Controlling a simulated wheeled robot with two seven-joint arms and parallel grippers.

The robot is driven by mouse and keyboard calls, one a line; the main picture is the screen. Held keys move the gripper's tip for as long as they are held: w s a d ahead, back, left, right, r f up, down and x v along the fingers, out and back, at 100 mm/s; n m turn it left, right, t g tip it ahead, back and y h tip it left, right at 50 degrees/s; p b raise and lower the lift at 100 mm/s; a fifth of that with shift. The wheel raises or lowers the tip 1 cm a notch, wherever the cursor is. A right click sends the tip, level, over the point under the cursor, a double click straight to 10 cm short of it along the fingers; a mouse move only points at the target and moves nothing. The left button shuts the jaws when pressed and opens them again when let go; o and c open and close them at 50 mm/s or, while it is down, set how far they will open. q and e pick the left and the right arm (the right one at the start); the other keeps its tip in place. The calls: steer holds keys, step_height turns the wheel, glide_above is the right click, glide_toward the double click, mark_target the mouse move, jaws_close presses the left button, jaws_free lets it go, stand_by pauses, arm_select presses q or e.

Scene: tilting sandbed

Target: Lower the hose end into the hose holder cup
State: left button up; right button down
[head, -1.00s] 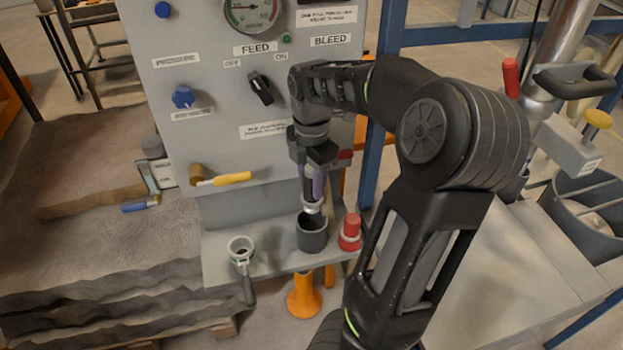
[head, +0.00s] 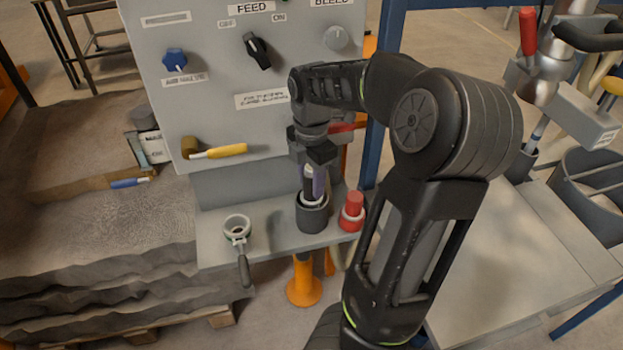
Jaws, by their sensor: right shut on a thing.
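The hose holder cup (head: 312,219) is a dark grey round cup on the grey shelf below the control panel. My right gripper (head: 314,180) points down right above it, shut on the hose end (head: 313,199). The lower part of the hose end is inside the cup's mouth, with a pale ring showing about level with the rim. How deep the tip sits, and whether it touches the cup's bottom, is hidden by the cup wall. My left gripper is not in view.
A red fitting (head: 352,212) stands close to the right of the cup. A ring-shaped clamp with a dark handle (head: 238,232) lies on the shelf at the left. The panel (head: 210,110) with knobs and a yellow-handled valve (head: 222,151) rises behind.

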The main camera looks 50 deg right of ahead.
steer(key=shift+f, duration=0.1)
steer(key=c, duration=0.9)
jaws_free()
steer(key=shift+o, duration=0.2)
step_height(320, 180, up, 8)
steer(key=shift+f, duration=0.1)
stand_by(0.8)
